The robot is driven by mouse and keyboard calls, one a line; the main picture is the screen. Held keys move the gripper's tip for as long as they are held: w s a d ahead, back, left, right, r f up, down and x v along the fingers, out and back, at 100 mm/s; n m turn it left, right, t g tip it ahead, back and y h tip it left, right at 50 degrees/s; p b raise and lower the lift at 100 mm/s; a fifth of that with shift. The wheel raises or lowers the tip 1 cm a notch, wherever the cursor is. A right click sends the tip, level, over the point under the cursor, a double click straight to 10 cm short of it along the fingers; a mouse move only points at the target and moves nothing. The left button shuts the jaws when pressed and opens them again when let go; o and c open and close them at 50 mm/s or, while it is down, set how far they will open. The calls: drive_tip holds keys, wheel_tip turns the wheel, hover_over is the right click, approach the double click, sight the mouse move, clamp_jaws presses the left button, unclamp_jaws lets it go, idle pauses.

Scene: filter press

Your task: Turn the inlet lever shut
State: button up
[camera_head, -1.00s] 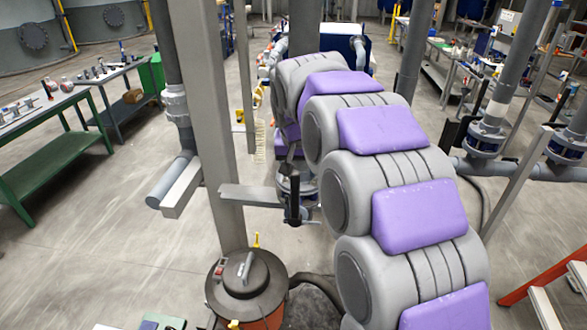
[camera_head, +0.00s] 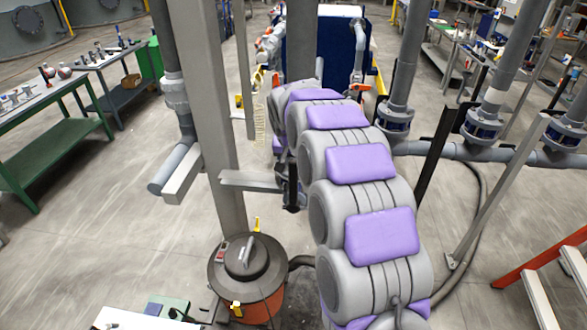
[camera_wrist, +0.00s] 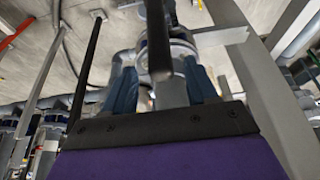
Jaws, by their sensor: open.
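In the wrist view a dark upright lever (camera_wrist: 158,42) stands in front of a grey pipe and valve body, in line with the gap of my gripper (camera_wrist: 160,88). My gripper's two blue fingers are apart, one on each side of that line. I cannot tell whether they touch the lever. In the head view a black lever (camera_head: 291,190) hangs beside the end of a grey bracket, just left of my arm; it looks like the same lever. My arm hides most of the valve and my gripper there.
A grey post (camera_head: 205,110) with a side bracket (camera_head: 250,181) stands close left of my arm. An orange drum with a dark lid (camera_head: 245,262) is below it. Pipes with blue flanges (camera_head: 483,125) and a long black bar (camera_head: 436,155) stand at the right.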

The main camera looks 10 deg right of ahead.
sight(293, 169)
drive_tip(key=x, duration=0.4)
drive_tip(key=shift+f, duration=0.15)
drive_tip(key=shift+x, duration=0.75)
drive_tip(key=shift+a, duration=0.15)
clamp_jaws()
